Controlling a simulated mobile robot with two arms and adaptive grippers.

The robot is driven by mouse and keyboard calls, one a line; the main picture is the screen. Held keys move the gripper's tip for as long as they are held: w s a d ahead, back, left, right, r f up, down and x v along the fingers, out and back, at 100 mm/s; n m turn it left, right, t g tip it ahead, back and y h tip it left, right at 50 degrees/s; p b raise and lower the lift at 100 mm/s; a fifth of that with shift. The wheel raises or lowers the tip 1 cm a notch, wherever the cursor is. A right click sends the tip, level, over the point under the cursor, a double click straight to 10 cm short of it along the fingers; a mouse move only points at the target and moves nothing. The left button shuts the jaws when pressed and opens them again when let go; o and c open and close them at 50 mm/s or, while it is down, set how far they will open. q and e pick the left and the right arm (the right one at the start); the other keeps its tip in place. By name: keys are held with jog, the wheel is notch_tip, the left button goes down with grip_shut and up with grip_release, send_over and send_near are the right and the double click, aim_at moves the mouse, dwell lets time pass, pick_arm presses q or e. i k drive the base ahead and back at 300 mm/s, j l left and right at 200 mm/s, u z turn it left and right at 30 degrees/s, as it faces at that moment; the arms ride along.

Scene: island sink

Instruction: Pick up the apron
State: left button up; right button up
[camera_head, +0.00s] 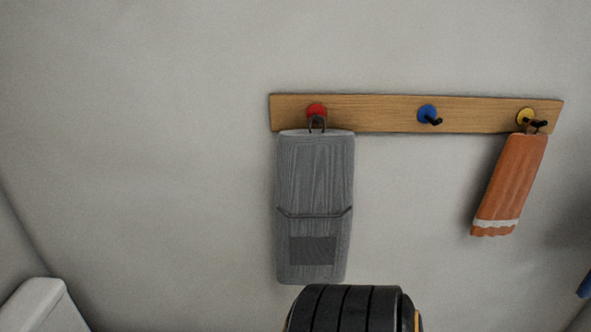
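The grey apron (314,185) hangs by its loop from the hook with the red disc (316,111) on a wooden rack. It is folded narrow, with a pocket and a darker patch on its lower part. Neither of my grippers shows in the head view. A black ribbed part (350,310) with a yellow edge, likely one of my arm links, stands at the bottom, just below and right of the apron's lower edge. Nothing is seen touching the apron.
The wooden rack (380,112) is fixed to a plain wall. Its blue hook (428,114) is empty. An orange towel (510,185) hangs at the yellow hook (526,117). A white object (38,305) stands at bottom left. A blue item (585,286) shows at the right edge.

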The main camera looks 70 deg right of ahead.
aim_at(313, 208)
jog(key=z, duration=2.4)
